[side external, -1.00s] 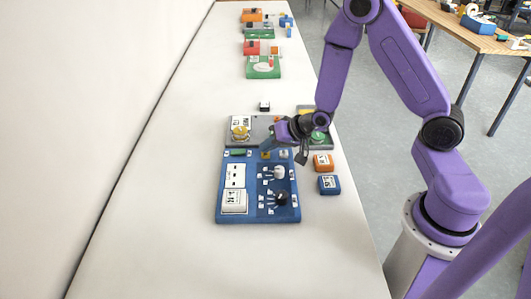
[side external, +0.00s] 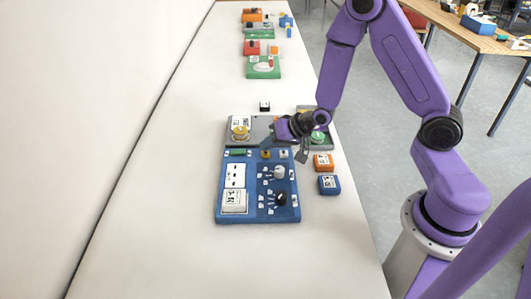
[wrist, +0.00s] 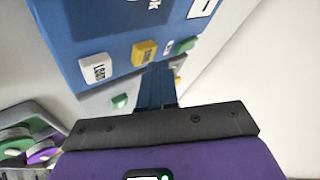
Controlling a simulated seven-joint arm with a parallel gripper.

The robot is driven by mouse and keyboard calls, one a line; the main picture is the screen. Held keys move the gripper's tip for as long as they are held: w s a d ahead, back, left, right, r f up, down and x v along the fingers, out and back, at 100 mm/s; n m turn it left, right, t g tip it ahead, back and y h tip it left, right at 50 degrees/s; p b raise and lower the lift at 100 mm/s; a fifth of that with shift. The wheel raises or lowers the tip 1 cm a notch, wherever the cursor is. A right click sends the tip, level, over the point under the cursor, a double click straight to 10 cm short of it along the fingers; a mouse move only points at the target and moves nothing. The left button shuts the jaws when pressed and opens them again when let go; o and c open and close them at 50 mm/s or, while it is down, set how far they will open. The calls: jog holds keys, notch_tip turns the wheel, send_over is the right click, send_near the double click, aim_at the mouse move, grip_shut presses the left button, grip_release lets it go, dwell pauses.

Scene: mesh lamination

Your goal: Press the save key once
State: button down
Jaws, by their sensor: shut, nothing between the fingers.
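The blue panel (side external: 259,212) lies on the bench and carries a row of keys at its far edge. A yellow key (side external: 266,154) sits in the middle of that row; it also shows in the wrist view (wrist: 144,52), where its lettering is small but looks like the save label. A white key (wrist: 97,68) beside it reads LOAD. My gripper (side external: 266,144) is shut and empty, its blue fingers close to the yellow key. In the wrist view the fingertips (wrist: 158,68) overlap the space beside the yellow key; the frames do not clearly show contact.
A grey panel (side external: 260,124) with a yellow dial (side external: 240,131) adjoins the blue panel's far edge. Orange (side external: 323,162) and blue (side external: 329,184) blocks stand to the right. The near bench is clear.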

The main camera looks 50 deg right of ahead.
aim_at(269, 153)
jog(key=shift+r, duration=0.4)
jog(key=shift+r, duration=0.1)
jog(key=shift+r, duration=2.4)
jog(key=s+a+r+n+g, duration=0.25)
jog(key=s+a+n, duration=0.2)
jog(key=s, duration=0.35)
jog(key=s+a+r+n+g, duration=0.25)
jog(key=s+n, duration=0.25)
jog(key=s, duration=0.3)
jog(key=s+d+r+n+g+h, duration=0.1)
jog(key=s+n, duration=0.3)
jog(key=s, duration=0.3)
jog(key=s+d+r+n+g+h, duration=0.1)
jog(key=s+d+r+n+g, duration=0.1)
jog(key=s+n, duration=0.2)
jog(key=s, duration=0.3)
jog(key=shift+s+d+r+h, duration=0.2)
jog(key=shift+s+r+h, duration=0.1)
jog(key=shift+h, duration=0.1)
